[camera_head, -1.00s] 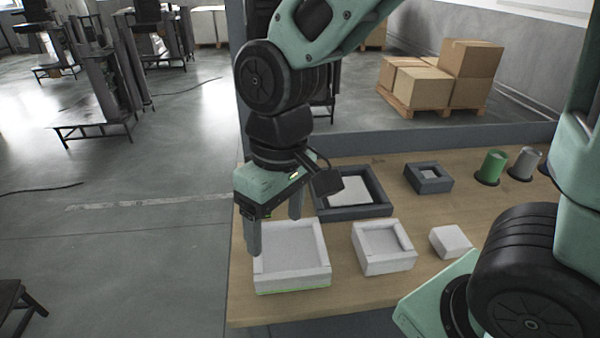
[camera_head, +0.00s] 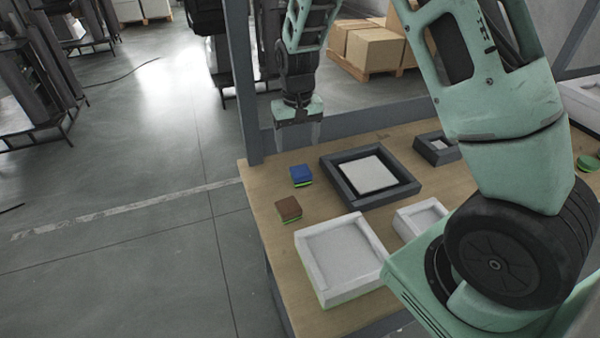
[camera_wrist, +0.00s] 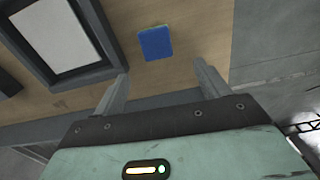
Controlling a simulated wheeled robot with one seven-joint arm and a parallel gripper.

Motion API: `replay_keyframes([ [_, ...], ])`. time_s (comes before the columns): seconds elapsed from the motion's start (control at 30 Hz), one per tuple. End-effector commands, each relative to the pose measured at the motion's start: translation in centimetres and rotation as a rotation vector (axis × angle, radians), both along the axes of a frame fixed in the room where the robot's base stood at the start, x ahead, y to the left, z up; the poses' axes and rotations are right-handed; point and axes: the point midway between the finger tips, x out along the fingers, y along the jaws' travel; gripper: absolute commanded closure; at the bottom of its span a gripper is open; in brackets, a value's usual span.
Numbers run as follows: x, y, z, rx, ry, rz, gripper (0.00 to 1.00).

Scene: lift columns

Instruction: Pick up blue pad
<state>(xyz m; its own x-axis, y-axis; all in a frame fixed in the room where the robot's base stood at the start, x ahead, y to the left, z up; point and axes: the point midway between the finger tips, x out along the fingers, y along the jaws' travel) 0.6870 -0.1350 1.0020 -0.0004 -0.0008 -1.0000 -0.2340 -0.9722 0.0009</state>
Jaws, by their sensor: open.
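The blue pad (camera_head: 301,174) is a small block with a green underside, lying on the wooden table near its left edge. In the wrist view the blue pad (camera_wrist: 155,43) lies beyond the fingertips, roughly in line with the gap between them. My gripper (camera_head: 297,140) is above the far part of the table, behind the pad in the head view. Its fingers are apart and empty in the wrist view (camera_wrist: 163,75). It does not touch the pad.
A brown pad (camera_head: 288,209) lies nearer than the blue one. A dark grey tray (camera_head: 338,182) stands close to the right of the blue pad. A white tray (camera_head: 376,252) and a smaller white tray (camera_head: 404,222) stand nearer. A small dark tray (camera_head: 424,152) is farther right.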

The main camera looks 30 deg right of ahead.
Motion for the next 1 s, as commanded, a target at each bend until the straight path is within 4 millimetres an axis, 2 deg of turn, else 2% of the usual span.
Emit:
replay_keyframes([
  [0.1,-0.2,0.0,-2.3,0.0,0.006,0.0,0.25],
  [0.2,-0.1,0.1,-3.8,0.001,0.003,0.001,0.25],
  [0.47,-0.2,-0.1,-5.6,0.001,0.003,0.0,0.25],
  [0.8,-0.7,-0.4,-9.7,0.0,0.002,0.001,0.25],
  [1.0,-0.6,-0.4,-10.2,0.001,-0.001,0.002,0.25],
])
